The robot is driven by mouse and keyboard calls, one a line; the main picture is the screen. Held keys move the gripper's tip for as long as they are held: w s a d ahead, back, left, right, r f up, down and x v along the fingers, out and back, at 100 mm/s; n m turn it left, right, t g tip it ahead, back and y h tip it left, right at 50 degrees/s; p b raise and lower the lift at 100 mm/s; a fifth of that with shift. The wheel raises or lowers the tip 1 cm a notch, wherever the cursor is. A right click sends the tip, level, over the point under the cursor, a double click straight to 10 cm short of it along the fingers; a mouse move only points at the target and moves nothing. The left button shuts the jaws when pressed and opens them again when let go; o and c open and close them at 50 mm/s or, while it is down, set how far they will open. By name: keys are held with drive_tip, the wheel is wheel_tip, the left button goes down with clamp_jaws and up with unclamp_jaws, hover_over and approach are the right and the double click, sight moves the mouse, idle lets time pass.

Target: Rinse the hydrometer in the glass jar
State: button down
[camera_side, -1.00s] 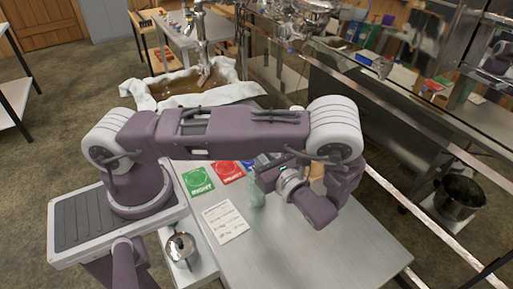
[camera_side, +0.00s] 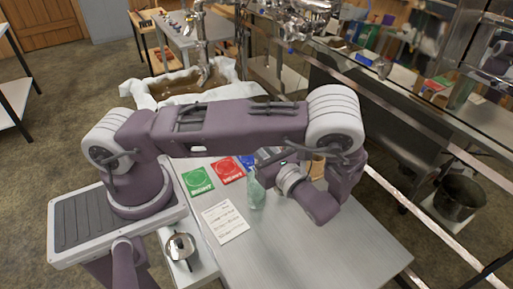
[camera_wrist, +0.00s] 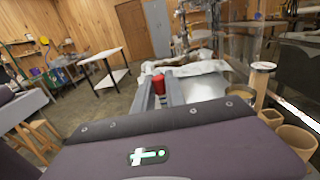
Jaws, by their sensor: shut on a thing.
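The glass jar (camera_side: 256,193) is a pale green, see-through vessel standing on the metal table, left of my wrist in the side view. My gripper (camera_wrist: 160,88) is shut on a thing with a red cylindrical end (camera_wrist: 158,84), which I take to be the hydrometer. The red end shows between the two grey fingers in the wrist view. In the side view my gripper is close to the jar's upper end, partly behind my own arm. The hydrometer's lower part is hidden, and I cannot tell whether it is inside the jar.
Green (camera_side: 197,182), red (camera_side: 228,170) and blue cards and a written sheet (camera_side: 225,221) lie on the table. A metal pot (camera_side: 181,248) stands at the front left. Brown cups (camera_wrist: 296,141) stand at the right in the wrist view. The table's front right is clear.

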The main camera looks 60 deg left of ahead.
wheel_tip(320, 180, up, 14)
drive_tip(key=shift+r, duration=0.15)
idle(0.7)
idle(0.4)
